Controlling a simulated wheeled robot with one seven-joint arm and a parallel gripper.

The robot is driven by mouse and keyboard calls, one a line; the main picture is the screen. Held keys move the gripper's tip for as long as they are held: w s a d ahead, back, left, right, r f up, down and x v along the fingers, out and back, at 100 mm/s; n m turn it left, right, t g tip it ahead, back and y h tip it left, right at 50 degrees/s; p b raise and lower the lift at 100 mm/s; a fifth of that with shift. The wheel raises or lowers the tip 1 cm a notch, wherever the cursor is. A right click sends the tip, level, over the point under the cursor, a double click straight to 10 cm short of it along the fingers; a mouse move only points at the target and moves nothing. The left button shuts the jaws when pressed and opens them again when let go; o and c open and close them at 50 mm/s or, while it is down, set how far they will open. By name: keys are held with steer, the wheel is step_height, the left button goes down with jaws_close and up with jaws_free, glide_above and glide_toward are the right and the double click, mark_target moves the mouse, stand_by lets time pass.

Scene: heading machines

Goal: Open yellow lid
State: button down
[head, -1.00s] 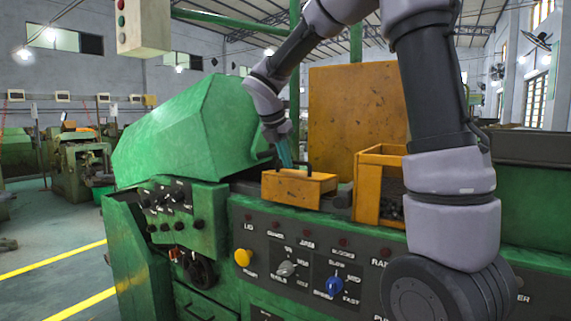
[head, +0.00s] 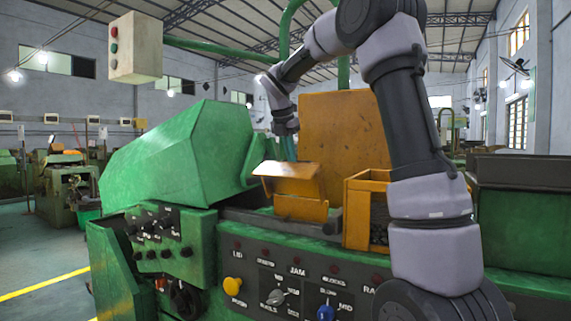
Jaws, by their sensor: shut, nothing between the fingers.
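The yellow box (head: 300,208) sits on the green machine's bed, right of the green hood. Its yellow lid (head: 289,184) is tilted up from the box, with a dark gap showing under its left side. The lid's handle is not visible now. My gripper (head: 288,152) reaches down just behind the lid's upper edge, its teal fingers shut and empty. The fingertips are partly hidden behind the lid, so I cannot tell whether they touch it.
A tall yellow plate (head: 345,130) stands right behind the box. An open yellow bin (head: 362,210) stands to its right. The green hood (head: 170,160) is close on the left. A control panel (head: 290,280) with knobs is in front.

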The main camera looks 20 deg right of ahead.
steer(key=w+d, duration=0.5)
stand_by(0.4)
steer(key=shift+w+d+r, duration=0.1)
steer(key=shift+w, duration=0.05)
stand_by(0.4)
